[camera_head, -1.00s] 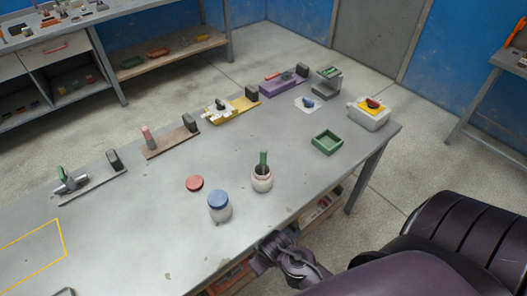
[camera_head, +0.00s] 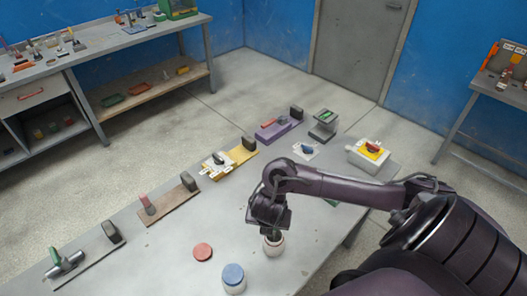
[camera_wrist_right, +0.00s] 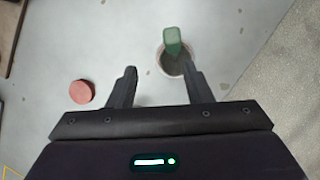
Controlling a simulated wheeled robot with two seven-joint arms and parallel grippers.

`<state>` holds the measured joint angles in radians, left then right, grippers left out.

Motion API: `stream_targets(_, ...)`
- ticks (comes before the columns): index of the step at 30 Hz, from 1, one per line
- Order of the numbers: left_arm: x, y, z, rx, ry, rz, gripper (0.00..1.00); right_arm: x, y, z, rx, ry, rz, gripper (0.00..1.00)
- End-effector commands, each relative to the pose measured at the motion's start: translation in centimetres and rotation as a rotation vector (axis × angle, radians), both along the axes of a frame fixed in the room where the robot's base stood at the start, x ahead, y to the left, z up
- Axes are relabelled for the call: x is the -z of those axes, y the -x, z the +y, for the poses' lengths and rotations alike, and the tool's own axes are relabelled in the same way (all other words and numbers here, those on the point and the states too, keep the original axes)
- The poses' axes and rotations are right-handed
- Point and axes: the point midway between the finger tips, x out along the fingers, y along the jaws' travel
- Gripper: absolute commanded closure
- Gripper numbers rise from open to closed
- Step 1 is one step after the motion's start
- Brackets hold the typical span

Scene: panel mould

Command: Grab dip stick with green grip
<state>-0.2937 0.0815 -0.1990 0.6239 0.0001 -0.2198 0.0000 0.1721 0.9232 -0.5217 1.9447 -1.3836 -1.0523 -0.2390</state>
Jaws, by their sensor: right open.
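The dip stick's green grip (camera_wrist_right: 173,38) shows in the right wrist view, standing up out of a white open jar (camera_wrist_right: 166,67). In the head view my right gripper (camera_head: 268,222) is over this jar (camera_head: 274,245) and hides the grip. In the right wrist view my right gripper (camera_wrist_right: 158,75) is open and empty, its two dark fingers apart. The right finger overlaps the jar's lower right edge in the picture; the green grip appears just beyond that fingertip. I cannot tell whether they touch. My left gripper is not in view.
A blue-lidded jar (camera_head: 233,278) and a red lid (camera_head: 202,252) are left of the open jar. A white box with a yellow top (camera_head: 366,156) stands at the table's far right. Boards with fixtures (camera_head: 168,208) line the far edge.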

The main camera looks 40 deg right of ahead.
Motion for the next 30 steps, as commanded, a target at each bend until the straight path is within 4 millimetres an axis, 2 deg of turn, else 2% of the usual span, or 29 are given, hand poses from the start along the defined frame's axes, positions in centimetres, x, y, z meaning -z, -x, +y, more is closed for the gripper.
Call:
stream_targets(1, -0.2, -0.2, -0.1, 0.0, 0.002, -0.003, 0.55, -0.6, 0.1, -1.2, -0.03, 0.037, 0.018, 0.55)
stream_targets(4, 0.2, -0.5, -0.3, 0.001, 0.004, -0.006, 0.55, -0.4, 0.3, -2.4, -0.06, 0.07, 0.041, 0.55)
stream_targets(10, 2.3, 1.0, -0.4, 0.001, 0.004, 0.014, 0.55, 1.6, 0.0, -2.9, -0.062, 0.073, 0.045, 0.55)
stream_targets(15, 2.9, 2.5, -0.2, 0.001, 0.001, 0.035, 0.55, 2.9, -0.4, -3.2, -0.06, 0.072, 0.045, 0.55)
stream_targets(22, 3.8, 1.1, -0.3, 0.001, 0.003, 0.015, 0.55, 6.1, -1.2, -3.8, -0.06, 0.073, 0.045, 0.55)
stream_targets(26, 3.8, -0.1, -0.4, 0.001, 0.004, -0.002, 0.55, 6.5, -1.5, -4.1, -0.061, 0.073, 0.042, 0.55)
stream_targets(30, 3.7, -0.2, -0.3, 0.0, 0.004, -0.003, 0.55, 6.5, -1.5, -4.0, -0.062, 0.072, 0.041, 0.55)
